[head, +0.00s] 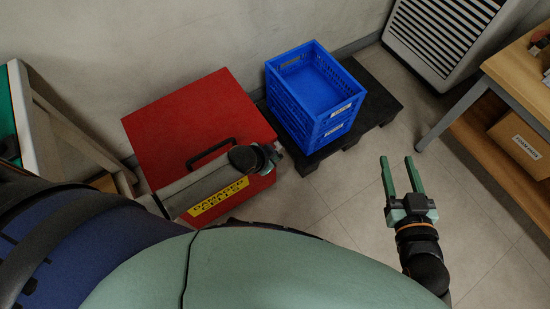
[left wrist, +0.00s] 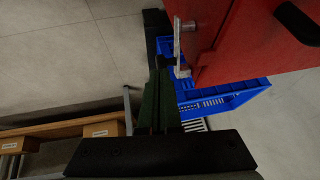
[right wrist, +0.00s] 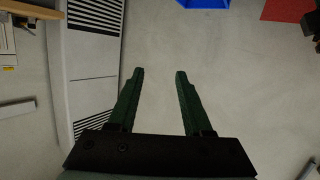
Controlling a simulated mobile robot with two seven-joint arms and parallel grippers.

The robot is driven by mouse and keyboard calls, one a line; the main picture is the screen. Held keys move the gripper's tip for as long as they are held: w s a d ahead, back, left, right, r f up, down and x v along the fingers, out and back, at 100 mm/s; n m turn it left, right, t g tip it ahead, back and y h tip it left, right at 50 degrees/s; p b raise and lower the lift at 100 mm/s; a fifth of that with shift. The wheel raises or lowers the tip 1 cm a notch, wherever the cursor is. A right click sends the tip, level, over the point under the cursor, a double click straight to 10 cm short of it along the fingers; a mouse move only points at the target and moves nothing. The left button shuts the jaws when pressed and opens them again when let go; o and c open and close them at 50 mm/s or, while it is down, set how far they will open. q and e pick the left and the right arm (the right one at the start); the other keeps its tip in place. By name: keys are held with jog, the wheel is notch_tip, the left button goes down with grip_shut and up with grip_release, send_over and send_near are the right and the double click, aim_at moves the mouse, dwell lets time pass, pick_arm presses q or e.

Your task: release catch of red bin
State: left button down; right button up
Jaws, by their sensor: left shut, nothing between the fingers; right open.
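The red bin (head: 190,115) stands on the floor against the wall, lid down, with a black handle (head: 210,153) and a yellow "DAMAGED CELL" label (head: 218,197). My left arm crosses in front of it. My left gripper (head: 272,157) is at the bin's right front edge, shut and empty. In the left wrist view a metal catch (left wrist: 178,45) shows on the side of the red bin (left wrist: 228,40). The shut fingertips (left wrist: 163,68) are right beside its lower end; I cannot tell whether they touch. My right gripper (head: 400,168) is open and empty above the floor, also seen in the right wrist view (right wrist: 158,75).
A blue crate (head: 315,95) stands on a black pallet (head: 375,95) right of the bin. A wooden bench (head: 520,75) with a cardboard box (head: 522,145) below is at the right. A grey vented cabinet (head: 440,35) stands behind. Floor around my right gripper is clear.

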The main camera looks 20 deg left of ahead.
aim_at(281, 157)
pick_arm(q)
jog(key=shift+b+x, duration=0.95)
jog(key=shift+b, duration=0.2)
pick_arm(e)
notch_tip(281, 157, up, 15)
jog(key=n+t+y, duration=0.3)
jog(key=t, duration=0.2)
jog(key=shift+a+f+t, duration=0.15)
jog(key=shift+a+t, duration=0.25)
jog(key=shift+w, duration=0.1)
pick_arm(q)
jog(key=w+d+f+g+y+p, duration=0.1)
jog(key=g+p, duration=0.1)
jog(key=p, duration=0.1)
jog(key=shift+w+d+f+y, duration=0.15)
jog(key=shift+w+y, duration=0.1)
jog(key=shift+y, duration=0.15)
jog(key=shift+f, duration=0.1)
pick_arm(e)
notch_tip(281, 157, down, 18)
jog(key=s+m+g+h, duration=0.1)
jog(key=m+g+h, duration=0.2)
jog(key=g, duration=0.4)
jog(key=shift+s+d+r, duration=0.15)
jog(key=shift+d+r, duration=0.05)
jog(key=shift+d, duration=0.2)
pick_arm(q)
jog(key=shift+w, duration=0.1)
